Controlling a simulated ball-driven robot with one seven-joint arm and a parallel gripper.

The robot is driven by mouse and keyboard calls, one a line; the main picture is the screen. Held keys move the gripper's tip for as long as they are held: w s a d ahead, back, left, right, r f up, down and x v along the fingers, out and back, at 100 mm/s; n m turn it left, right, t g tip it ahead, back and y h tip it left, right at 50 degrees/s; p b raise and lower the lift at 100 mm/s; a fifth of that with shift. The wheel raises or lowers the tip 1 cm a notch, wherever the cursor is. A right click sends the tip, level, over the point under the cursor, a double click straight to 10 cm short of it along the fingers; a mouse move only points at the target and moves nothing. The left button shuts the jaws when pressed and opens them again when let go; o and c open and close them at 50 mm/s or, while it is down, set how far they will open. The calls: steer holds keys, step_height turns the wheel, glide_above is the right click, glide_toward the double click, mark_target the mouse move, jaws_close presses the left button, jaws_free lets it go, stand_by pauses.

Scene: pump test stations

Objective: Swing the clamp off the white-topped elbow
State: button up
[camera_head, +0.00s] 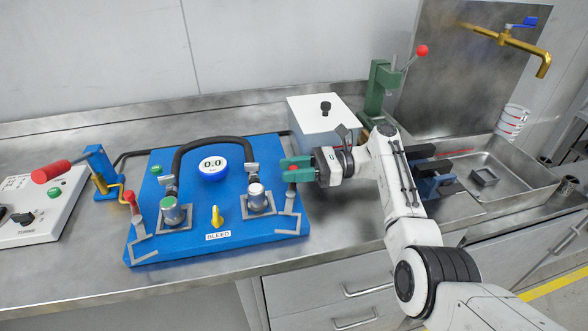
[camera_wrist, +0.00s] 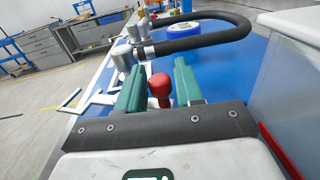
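The white-topped elbow (camera_head: 256,197) stands on the right part of the blue board (camera_head: 190,240), at one end of a black hose. Beside it, at the board's right edge, is a clamp with a red knob (camera_head: 292,168) and grey bracket parts (camera_head: 289,221). My gripper (camera_head: 294,168) has green fingers around this knob. In the wrist view the knob (camera_wrist: 160,88) stands between the fingers (camera_wrist: 158,88), with gaps visible on both sides, so the gripper is open. The clamp's lower lever is hidden by my gripper in the wrist view.
A green-topped elbow (camera_head: 173,211) and another red-handled clamp (camera_head: 131,200) are on the board's left. A gauge (camera_head: 212,168), yellow bleed valve (camera_head: 216,216) and hose (camera_head: 215,141) stand between. A white box (camera_head: 322,120) is close behind my gripper; a sink tray (camera_head: 515,177) is right.

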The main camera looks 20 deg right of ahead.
steer(key=shift+o, duration=0.8)
steer(key=shift+r, duration=0.25)
steer(key=r+p, duration=0.1)
steer(key=r, duration=0.2)
steer(key=shift+s+r+p, duration=0.15)
steer(key=shift+s+p, duration=0.05)
steer(key=shift+p, duration=0.1)
steer(key=s+r+p, duration=0.3)
steer(key=s+r, duration=0.6)
steer(key=s, duration=0.4)
steer(key=shift+s+p, duration=0.35)
steer(key=shift+r, duration=0.1)
